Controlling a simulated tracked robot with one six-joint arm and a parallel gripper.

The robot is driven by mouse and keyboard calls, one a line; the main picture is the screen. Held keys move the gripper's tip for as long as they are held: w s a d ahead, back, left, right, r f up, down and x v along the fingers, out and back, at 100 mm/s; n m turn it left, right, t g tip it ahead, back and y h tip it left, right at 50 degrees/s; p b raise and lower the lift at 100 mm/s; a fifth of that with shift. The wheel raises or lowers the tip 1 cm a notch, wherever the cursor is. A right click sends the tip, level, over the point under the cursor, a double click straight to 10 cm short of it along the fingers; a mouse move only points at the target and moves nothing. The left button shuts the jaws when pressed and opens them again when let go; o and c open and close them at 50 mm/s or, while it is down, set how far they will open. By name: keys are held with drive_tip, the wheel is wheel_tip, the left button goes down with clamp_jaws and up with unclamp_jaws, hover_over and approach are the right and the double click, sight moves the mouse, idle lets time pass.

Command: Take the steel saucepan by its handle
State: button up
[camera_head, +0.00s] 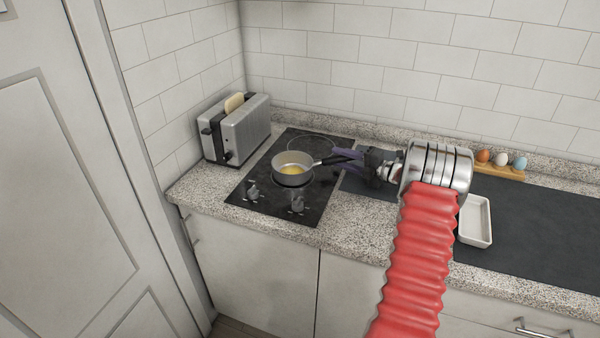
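The steel saucepan (292,176) stands upright on the black hob (240,196), with something yellow inside. Its dark handle (325,161) points right, toward my gripper. My gripper (340,159) comes in from the right, low over the right edge of the hob. Its dark purple fingers look spread apart, with the handle's end at or between their tips. I cannot make out contact with the handle at this size.
A steel toaster (236,129) with a bread slice (234,103) stands left of the hob. A white dish (475,221) and a wooden egg holder (498,170) are right of my arm. Tiled walls close off the back and left.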

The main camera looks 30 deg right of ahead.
clamp_jaws()
idle(0.3)
drive_tip(key=shift+r, duration=0.1)
wheel_tip(320, 180, up, 10)
drive_tip(key=shift+r, duration=0.1)
idle(0.7)
idle(0.5)
